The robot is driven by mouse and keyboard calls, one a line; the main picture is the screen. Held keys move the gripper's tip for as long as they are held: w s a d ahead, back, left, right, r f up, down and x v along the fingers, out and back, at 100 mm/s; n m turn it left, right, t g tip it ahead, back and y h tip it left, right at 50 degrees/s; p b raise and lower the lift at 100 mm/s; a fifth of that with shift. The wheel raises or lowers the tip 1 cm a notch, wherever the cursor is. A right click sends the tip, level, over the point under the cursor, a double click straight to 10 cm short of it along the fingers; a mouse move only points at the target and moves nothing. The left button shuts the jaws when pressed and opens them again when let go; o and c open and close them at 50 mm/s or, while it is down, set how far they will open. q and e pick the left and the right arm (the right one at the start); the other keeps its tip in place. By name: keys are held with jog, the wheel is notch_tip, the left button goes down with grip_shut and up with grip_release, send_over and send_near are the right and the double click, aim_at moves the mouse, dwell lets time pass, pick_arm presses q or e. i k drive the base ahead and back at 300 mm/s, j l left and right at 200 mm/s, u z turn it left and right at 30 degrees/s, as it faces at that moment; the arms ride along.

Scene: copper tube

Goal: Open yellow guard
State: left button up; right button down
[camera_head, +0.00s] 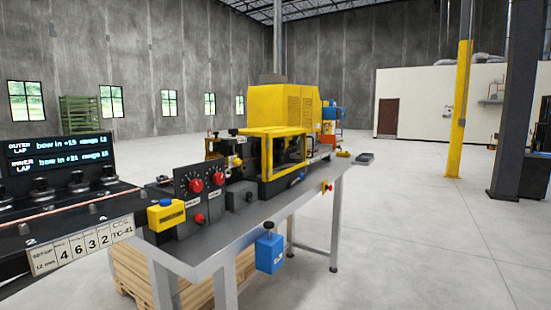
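The yellow guard (289,152) is a yellow frame with see-through panels on the machine on the grey workbench. It stands upright in front of the large yellow machine housing (280,106) and looks closed, with dark parts partly visible through its panels. Neither of my grippers shows in the head view, and nothing touches the guard.
A grey metal bench (225,245) carries the machine. On it are a control box with red knobs (196,185) and a yellow box (166,215). A blue box (269,252) hangs at the bench's front edge. The floor to the right is clear up to a yellow column (459,110).

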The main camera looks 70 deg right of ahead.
aim_at(285, 132)
jog(key=z, duration=2.5)
